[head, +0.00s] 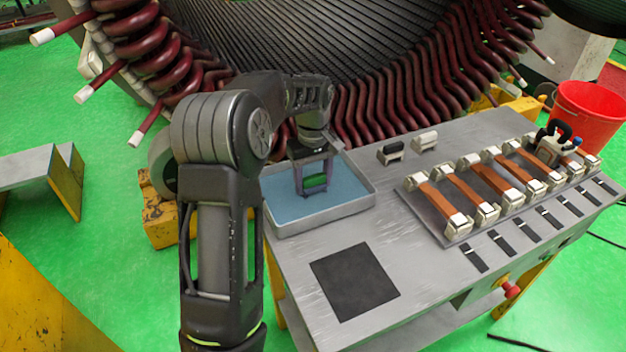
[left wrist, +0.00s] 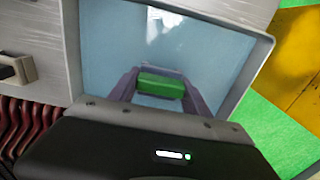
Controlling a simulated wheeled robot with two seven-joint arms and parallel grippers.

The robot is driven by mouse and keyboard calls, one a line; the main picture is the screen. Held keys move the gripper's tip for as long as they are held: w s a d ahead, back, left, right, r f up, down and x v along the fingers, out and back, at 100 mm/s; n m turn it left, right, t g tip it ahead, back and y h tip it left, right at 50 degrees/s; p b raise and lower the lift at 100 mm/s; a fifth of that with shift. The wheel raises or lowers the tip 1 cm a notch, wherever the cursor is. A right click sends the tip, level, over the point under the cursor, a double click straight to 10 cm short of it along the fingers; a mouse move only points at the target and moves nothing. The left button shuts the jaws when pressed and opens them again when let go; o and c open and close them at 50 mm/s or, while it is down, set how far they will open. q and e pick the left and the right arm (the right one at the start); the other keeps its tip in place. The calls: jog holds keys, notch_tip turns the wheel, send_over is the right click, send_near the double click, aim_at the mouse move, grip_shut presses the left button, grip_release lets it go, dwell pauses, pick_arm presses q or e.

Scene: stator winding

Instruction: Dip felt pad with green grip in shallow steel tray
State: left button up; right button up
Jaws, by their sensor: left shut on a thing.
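The shallow steel tray (head: 345,210) stands at the left end of the steel bench and holds a flat blue surface that looks like liquid. My left gripper (head: 315,184) is over the tray, pointing down, shut on the green grip (head: 316,181). The green grip also shows between the fingers in the left wrist view (left wrist: 161,84), with the tray around it (left wrist: 262,50). The felt pad under the grip is hidden or too small to make out. I cannot tell whether it touches the blue surface. My right gripper is not in view.
A dark square mat (head: 355,281) lies in front of the tray. A rack of copper-coloured bars (head: 443,205) fills the bench's right side. Two small blocks with grips (head: 391,151) stand behind. A red bucket (head: 588,112) is at the far right. The large stator (head: 300,50) rises behind the bench.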

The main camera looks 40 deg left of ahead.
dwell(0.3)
pick_arm(q)
notch_tip(320, 180, up, 11)
jog(key=p, duration=0.8)
dwell(0.6)
